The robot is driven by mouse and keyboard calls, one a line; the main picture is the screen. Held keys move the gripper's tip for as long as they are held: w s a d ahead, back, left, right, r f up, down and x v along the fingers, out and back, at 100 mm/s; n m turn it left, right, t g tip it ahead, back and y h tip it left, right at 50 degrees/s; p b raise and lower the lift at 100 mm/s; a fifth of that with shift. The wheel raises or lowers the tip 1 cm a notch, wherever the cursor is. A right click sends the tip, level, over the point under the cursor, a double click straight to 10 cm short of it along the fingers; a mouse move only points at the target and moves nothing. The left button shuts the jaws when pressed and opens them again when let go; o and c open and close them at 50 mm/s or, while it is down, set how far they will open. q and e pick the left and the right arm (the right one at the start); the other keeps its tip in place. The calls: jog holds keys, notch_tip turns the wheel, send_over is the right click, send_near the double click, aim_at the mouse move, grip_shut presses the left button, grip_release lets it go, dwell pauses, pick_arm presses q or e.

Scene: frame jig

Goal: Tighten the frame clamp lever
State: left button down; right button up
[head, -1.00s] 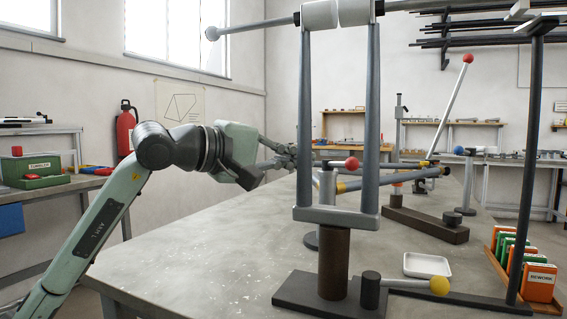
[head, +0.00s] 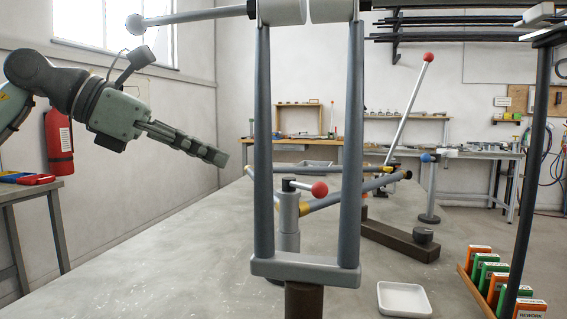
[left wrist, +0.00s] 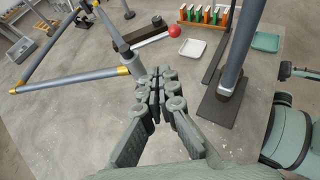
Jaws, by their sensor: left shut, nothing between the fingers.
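A short lever with a red ball (head: 319,189) sits on top of a grey clamp post (head: 289,220), behind the upright grey fork, in the head view. A red ball (left wrist: 175,31) also shows near the top of the left wrist view; I cannot tell which lever it belongs to. The bike frame tubes (head: 335,199) run behind the fork, and yellow-ended tubes (left wrist: 75,78) show in the left wrist view. My left gripper (head: 222,158) is shut and empty, in the air left of the fork and apart from the lever. Its closed fingers (left wrist: 165,75) show in the wrist view.
The upright fork (head: 263,140) stands in front of the post. A long lever (head: 408,110) with a red ball rises behind. A white tray (head: 404,299) and several orange and green boxes (head: 497,282) are at right. The table's left part (head: 150,270) is clear.

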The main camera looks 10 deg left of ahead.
pick_arm(q)
jog(key=p, duration=0.2)
send_near(307, 189)
jog(key=x, duration=0.5)
jog(key=shift+w+d+f, duration=0.1)
jog(key=shift+w+d, duration=0.05)
jog(key=shift+w+d+f, duration=0.15)
jog(key=shift+w+d, duration=0.1)
jog(key=shift+d, duration=0.1)
pick_arm(e)
jog(key=shift+s+f, duration=0.15)
jog(key=shift+f, duration=2.45)
pick_arm(q)
jog(key=shift+n, duration=0.3)
pick_arm(e)
jog(key=shift+d, duration=0.1)
